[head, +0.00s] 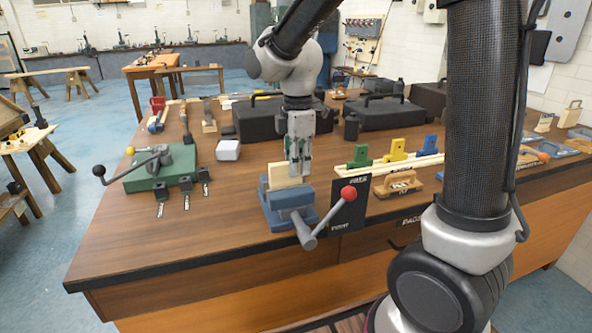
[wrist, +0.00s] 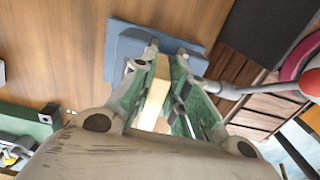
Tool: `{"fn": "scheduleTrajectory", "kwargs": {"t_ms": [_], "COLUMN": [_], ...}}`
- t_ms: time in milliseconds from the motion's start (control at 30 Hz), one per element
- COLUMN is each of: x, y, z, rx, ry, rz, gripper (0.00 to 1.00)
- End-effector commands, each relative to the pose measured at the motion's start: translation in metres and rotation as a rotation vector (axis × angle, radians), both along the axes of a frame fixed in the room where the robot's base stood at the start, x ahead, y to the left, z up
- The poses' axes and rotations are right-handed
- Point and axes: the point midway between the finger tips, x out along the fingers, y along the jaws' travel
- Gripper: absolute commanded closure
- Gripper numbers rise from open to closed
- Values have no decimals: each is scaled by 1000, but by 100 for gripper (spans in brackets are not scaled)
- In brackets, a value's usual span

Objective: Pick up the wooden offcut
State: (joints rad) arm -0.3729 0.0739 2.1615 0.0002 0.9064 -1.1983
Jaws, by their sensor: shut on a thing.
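The wooden offcut (head: 287,174) is a pale block standing upright at the blue vise (head: 290,205) near the front of the bench. My gripper (head: 298,172) points down over the vise with its fingers at the offcut. In the wrist view the offcut (wrist: 157,88) lies between the two green-padded fingers of my gripper (wrist: 163,72), which are shut on it. The blue vise (wrist: 121,55) is just beyond the fingertips. Whether the offcut's lower end is still between the vise jaws is hidden.
The vise's lever with a red knob (head: 348,193) sticks out to the front right. A green fixture (head: 160,170) stands left. Black cases (head: 272,119) lie behind, and colored blocks (head: 396,150) on a rail are at right. The bench's front left is clear.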

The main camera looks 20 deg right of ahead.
Motion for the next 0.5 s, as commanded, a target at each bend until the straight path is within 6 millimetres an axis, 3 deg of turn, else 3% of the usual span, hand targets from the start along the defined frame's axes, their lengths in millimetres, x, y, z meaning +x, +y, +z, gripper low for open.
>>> {"fn": "scheduleTrajectory", "kwargs": {"t_ms": [267,500], "x": [1,1], "y": [0,0], "z": [58,142], "rx": [2,3], "ry": [-7,-8], "rz": [0,0], "gripper": [100,100]}}
